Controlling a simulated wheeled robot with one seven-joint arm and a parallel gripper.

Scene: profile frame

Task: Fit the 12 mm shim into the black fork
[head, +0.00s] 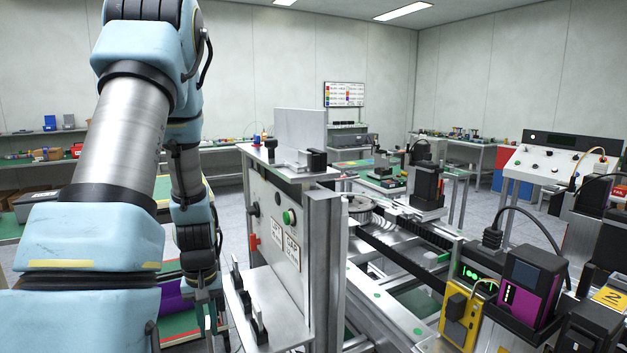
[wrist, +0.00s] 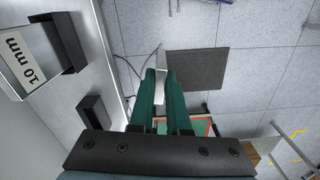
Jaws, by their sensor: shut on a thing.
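My gripper (wrist: 161,76) points away from the wrist camera, its two green fingers close together. A thin pale plate (wrist: 160,60) shows between and beside the fingertips; they are shut on it. I cannot read a size on it. In the head view my gripper (head: 208,318) hangs low, left of the small metal shelf. At upper left of the wrist view, a plate marked 10 mm (wrist: 22,68) sits by a black fork (wrist: 66,42). A second black block (wrist: 94,112) stands nearer on the shelf. Black upright pieces (head: 257,320) show on the shelf in the head view.
The metal shelf (head: 275,305) juts from a panel with a green button (head: 289,217). A grey plate (head: 300,130) and black block (head: 317,160) stand on top. A conveyor frame and a yellow device (head: 457,315) are at right. Below the gripper is tiled floor with a dark mat (wrist: 197,76).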

